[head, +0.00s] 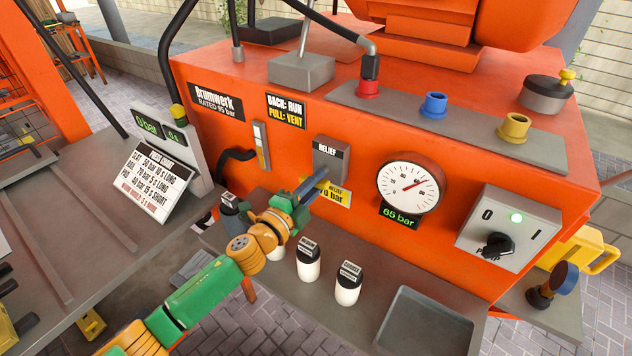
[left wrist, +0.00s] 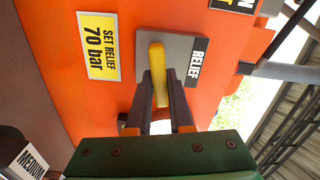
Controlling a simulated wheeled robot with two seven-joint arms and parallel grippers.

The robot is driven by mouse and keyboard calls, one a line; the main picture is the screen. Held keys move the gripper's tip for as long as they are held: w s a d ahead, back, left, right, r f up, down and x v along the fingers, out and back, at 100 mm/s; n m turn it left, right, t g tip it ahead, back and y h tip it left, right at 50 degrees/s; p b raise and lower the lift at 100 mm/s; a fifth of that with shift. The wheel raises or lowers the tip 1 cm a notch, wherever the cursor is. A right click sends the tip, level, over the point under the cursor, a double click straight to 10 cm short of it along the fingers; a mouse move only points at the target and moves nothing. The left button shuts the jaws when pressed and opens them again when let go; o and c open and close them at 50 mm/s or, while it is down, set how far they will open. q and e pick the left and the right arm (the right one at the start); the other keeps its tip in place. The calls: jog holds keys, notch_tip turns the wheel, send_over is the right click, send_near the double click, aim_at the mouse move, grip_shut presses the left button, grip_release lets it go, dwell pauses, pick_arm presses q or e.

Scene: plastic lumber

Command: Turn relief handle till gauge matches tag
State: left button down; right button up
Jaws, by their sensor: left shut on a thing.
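The grey RELIEF block (head: 331,160) sits on the front of the orange power unit. Its yellow handle (left wrist: 157,62) shows in the left wrist view between the fingers of my left gripper (left wrist: 158,88), which is shut on it. In the head view my left gripper (head: 313,184) reaches the block from the lower left and hides most of the handle. The yellow tag (left wrist: 98,46) reads SET RELIEF 70 bar; the gripper partly covers it in the head view (head: 338,196). The round gauge (head: 410,186) has a red needle, and its green display (head: 399,216) reads 65 bar. My right gripper is out of view.
Labelled bottles (head: 308,262) stand on the shelf below the block, close to my left arm. An empty grey tray (head: 425,325) lies right of them. A switch box (head: 509,228) with a lit green lamp is right of the gauge.

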pick_arm(q)
jog(key=shift+r+m, duration=0.1)
jog(key=shift+m, duration=0.4)
jog(key=c, duration=1)
grip_release()
jog(key=shift+o, duration=1)
jog(key=shift+w, duration=0.15)
jog(key=v, duration=0.7)
